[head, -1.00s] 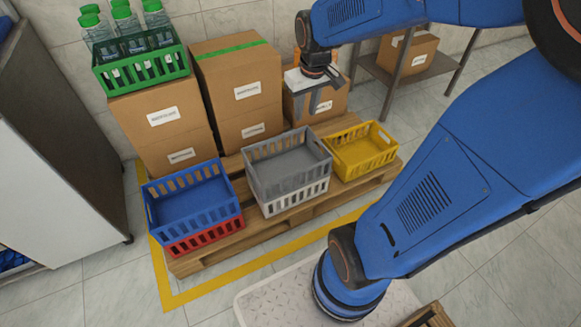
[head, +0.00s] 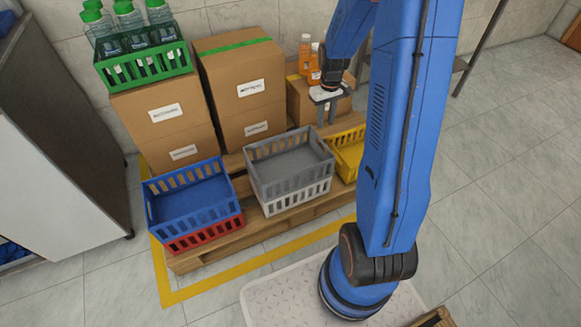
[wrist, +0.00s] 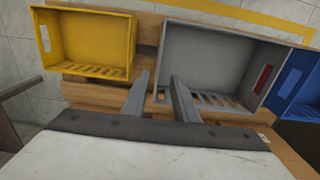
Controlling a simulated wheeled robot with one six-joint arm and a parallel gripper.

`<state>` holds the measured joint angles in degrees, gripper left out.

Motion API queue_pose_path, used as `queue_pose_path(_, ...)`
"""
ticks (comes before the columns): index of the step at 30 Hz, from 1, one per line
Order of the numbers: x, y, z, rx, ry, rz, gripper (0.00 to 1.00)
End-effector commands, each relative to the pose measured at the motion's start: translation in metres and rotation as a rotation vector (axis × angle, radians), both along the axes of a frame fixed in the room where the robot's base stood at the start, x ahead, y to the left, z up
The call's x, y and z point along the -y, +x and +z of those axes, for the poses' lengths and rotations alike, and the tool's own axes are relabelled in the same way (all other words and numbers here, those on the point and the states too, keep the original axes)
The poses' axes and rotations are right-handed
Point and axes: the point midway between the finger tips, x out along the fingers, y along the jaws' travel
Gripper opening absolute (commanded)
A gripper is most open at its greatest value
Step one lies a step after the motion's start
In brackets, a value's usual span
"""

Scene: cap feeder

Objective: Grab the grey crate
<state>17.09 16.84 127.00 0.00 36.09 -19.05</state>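The grey crate (head: 291,173) is empty and stacked on a white crate (head: 297,200) on the wooden pallet. My gripper (head: 327,113) hangs above and behind the grey crate's back right side, pointing down. In the wrist view the grey crate (wrist: 208,58) fills the upper middle, with its slotted near wall just beyond the fingers. My gripper (wrist: 159,80) is open there, its two fingers apart and nothing between them. It does not appear to touch the crate.
A yellow crate (head: 346,158) stands to the right, partly hidden by my arm. A blue crate (head: 188,200) on a red crate (head: 203,236) stands left. Cardboard boxes (head: 240,92), a green crate of bottles (head: 145,66) and orange bottles (head: 314,62) stand behind.

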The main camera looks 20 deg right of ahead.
Motion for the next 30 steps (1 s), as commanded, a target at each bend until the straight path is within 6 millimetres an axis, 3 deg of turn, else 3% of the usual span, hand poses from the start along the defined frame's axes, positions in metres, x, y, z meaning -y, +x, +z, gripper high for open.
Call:
queue_pose_path(5, 0.001, 0.0, -0.019, -0.005, 0.002, 0.0, 0.27)
queue_pose_path(21, 0.001, 0.001, -0.106, -0.004, 0.001, 0.0, 0.27)
queue_pose_path(30, 0.001, 0.002, -0.125, -0.001, 0.0, 0.0, 0.27)
